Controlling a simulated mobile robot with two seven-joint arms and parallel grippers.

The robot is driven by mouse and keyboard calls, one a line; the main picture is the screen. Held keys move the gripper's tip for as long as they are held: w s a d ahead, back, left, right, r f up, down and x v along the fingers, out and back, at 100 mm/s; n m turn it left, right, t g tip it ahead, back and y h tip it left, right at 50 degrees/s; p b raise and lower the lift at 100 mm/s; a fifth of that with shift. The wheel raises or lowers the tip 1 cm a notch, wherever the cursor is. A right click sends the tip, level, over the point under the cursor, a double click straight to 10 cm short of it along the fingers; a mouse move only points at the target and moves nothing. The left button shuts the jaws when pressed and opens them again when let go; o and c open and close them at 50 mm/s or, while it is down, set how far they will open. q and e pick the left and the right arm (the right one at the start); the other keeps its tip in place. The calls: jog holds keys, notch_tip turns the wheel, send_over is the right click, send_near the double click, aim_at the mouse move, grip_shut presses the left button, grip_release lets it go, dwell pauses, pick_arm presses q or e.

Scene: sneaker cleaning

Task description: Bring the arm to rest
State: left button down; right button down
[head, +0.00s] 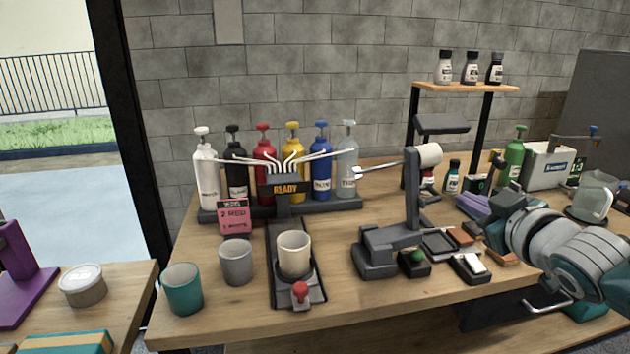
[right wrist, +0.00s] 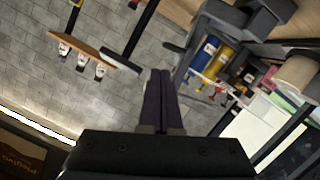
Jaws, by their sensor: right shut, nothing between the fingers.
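My right arm comes in from the right in the head view, over the right part of the wooden table (head: 330,316). My right gripper (head: 467,203) points left there, with its purple fingers together. In the right wrist view the fingers of my right gripper (right wrist: 160,76) are shut against each other, with nothing between them. The gripper looks raised above the table and apart from the things around it. My left gripper is not in view.
A grey stand (head: 411,195) with a lamp-like head is left of my right gripper. Small blocks and trays (head: 438,244) lie below it. A green pump bottle (head: 514,150) and a white box (head: 548,165) stand behind. Cups (head: 182,289) and coloured bottles (head: 321,172) are further left.

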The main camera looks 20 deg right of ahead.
jog(key=shift+a, duration=0.1)
jog(key=s+a+f+g+y+p, duration=0.1)
jog(key=s+a+f+g, duration=0.15)
jog(key=s+a, duration=0.4)
jog(key=s+a+f+g+y+p, duration=0.1)
jog(key=s+a+f+g+y, duration=0.1)
jog(key=s+a+g, duration=0.45)
jog(key=s+a+r+g+y+p, duration=0.1)
jog(key=s+a+r+g+y, duration=0.15)
jog(key=s+a, duration=0.95)
notch_tip(320, 180, up, 39)
jog(key=s+p, duration=0.1)
jog(key=p, duration=3.7)
jog(key=shift+s+d+r, duration=0.2)
jog(key=shift+d, duration=0.1)
